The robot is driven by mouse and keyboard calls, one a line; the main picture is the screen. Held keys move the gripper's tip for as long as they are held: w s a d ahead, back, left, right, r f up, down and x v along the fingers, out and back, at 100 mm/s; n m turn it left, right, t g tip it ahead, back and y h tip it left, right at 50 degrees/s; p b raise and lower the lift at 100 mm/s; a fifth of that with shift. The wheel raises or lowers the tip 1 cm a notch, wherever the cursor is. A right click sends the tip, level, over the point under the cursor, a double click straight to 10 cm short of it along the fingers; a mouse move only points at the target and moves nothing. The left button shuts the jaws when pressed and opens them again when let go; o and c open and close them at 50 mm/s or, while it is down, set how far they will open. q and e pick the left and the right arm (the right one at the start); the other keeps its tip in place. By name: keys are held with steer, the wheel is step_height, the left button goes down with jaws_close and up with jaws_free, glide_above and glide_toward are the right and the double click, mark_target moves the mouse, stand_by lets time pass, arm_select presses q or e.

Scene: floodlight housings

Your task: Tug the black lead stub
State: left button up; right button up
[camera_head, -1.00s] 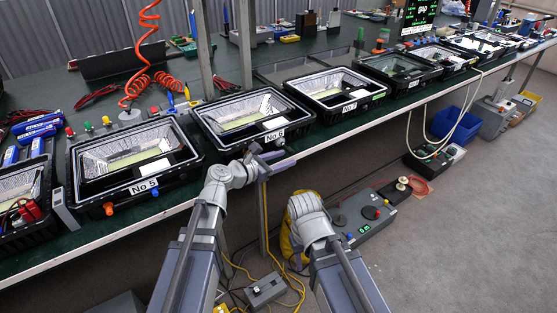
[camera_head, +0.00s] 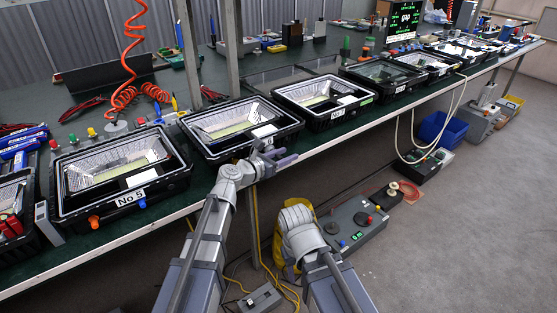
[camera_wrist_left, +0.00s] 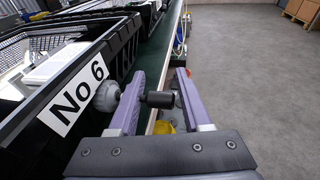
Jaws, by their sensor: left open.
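The black lead stub (camera_wrist_left: 158,99) sticks out of a grey round gland (camera_wrist_left: 107,95) on the front wall of the housing marked No 6 (camera_wrist_left: 78,100). That housing (camera_head: 212,150) stands at the table's front edge in the head view. My left gripper (camera_wrist_left: 160,97) is open, with its purple fingers on either side of the stub. One finger overlaps the stub's base beside the gland; I cannot tell whether either finger touches. In the head view the left gripper (camera_head: 278,158) is at the housing's front, and the stub cannot be made out. My right arm shows, but not its gripper fingers.
Housing No 5 (camera_head: 62,208) stands left and housing No 7 (camera_head: 317,119) right along the green table. An orange coiled hose (camera_head: 127,97) hangs at the back left. A grey box with knobs (camera_head: 345,228) and yellow cables lie on the floor below.

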mark_target(279, 159)
arm_select(q)
steer(key=shift+w+d, duration=0.15)
steer(key=shift+w, duration=0.05)
jaws_close()
stand_by(0.8)
stand_by(1.7)
steer(key=shift+s, duration=0.1)
steer(key=shift+o, duration=1.7)
jaws_free()
steer(key=shift+d, duration=0.1)
steer(key=p+v, duration=0.1)
steer(key=v, duration=0.7)
steer(key=shift+d+p, duration=0.1)
steer(key=shift+p, duration=0.2)
